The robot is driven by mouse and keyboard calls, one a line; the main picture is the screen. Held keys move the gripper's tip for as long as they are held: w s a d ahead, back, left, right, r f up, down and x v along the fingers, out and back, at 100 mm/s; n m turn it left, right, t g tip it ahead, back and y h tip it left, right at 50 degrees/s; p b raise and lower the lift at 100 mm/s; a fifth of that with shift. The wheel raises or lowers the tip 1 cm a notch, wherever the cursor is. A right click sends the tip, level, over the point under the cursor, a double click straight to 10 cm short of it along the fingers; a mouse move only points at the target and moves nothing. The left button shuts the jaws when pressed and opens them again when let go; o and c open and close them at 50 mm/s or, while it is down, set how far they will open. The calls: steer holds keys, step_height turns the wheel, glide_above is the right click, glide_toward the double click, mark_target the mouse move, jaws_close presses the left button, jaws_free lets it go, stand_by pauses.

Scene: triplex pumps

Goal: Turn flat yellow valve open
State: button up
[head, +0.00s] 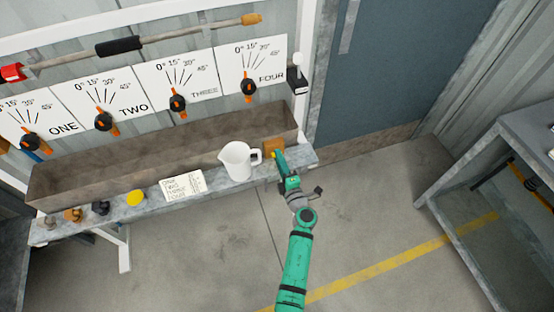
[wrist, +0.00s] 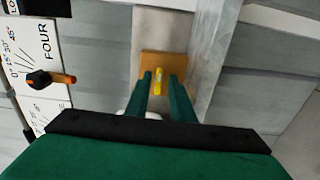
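The flat yellow valve (wrist: 158,79) shows in the wrist view as a narrow yellow handle against a brown-orange block (wrist: 178,62). The block (head: 274,144) also shows in the head view, at the right end of the grey shelf, with a small yellow bit (head: 273,155) at its front. My gripper (wrist: 161,78) is open. Its two green fingers stand on either side of the yellow handle, with a gap visible on each side. Whether the fingertips reach past the handle is hard to tell. In the head view my gripper (head: 279,157) is at the block's front.
A white pitcher (head: 238,160) stands close left of my gripper. A paper note (head: 182,185), a round yellow thing (head: 136,197) and several small fittings lie further left on the shelf (head: 214,184). Dials with orange-black knobs hang behind a brown trough (head: 170,150).

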stand_by(0.3)
steer(key=shift+s+d, duration=0.15)
steer(key=shift+s, duration=0.05)
steer(key=v, duration=1)
steer(key=shift+s+r, duration=0.1)
steer(key=shift+s, duration=0.05)
